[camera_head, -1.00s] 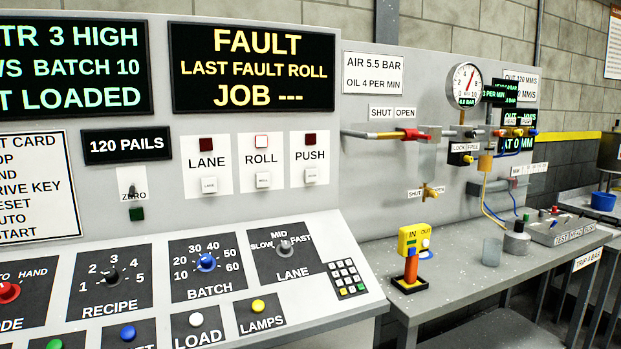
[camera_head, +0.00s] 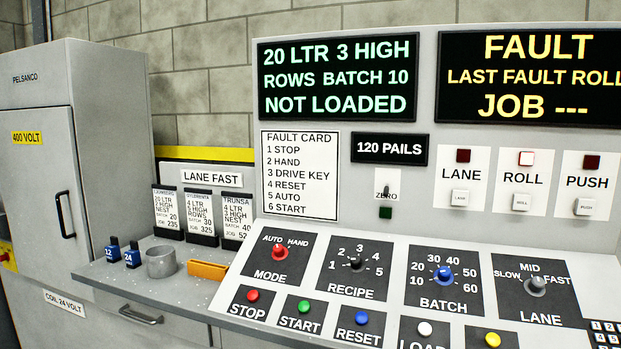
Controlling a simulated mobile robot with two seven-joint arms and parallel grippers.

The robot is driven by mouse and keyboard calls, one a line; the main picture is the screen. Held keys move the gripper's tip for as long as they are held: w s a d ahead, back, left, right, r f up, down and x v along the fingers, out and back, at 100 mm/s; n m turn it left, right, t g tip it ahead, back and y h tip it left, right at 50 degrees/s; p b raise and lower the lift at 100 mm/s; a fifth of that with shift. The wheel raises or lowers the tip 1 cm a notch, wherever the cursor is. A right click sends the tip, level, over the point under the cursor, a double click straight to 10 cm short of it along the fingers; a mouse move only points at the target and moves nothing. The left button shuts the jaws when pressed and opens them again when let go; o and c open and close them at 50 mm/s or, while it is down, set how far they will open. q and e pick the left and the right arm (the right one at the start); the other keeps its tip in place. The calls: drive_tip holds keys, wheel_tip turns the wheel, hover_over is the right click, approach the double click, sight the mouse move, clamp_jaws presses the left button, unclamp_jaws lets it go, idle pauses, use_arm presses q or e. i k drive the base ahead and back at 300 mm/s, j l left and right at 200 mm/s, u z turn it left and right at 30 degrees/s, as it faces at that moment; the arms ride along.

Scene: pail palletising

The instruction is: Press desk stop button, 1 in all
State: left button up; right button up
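The red STOP button (camera_head: 253,295) sits at the lower left of the sloped desk panel, above its STOP label. To its right are the green START button (camera_head: 304,306) and the blue RESET button (camera_head: 361,318). The red MODE knob (camera_head: 279,252) is just above, between AUTO and HAND. Neither of my grippers shows in the head view, so nothing is seen touching the button.
A fault display (camera_head: 530,76) reads LAST FAULT ROLL; the ROLL lamp (camera_head: 526,158) looks lit. Left of the panel, a side bench holds a grey ring (camera_head: 161,262), an orange block (camera_head: 207,270) and recipe cards (camera_head: 201,216). A tall cabinet (camera_head: 88,150) stands left.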

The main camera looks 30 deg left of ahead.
sight(254, 296)
drive_tip(key=u, duration=1.4)
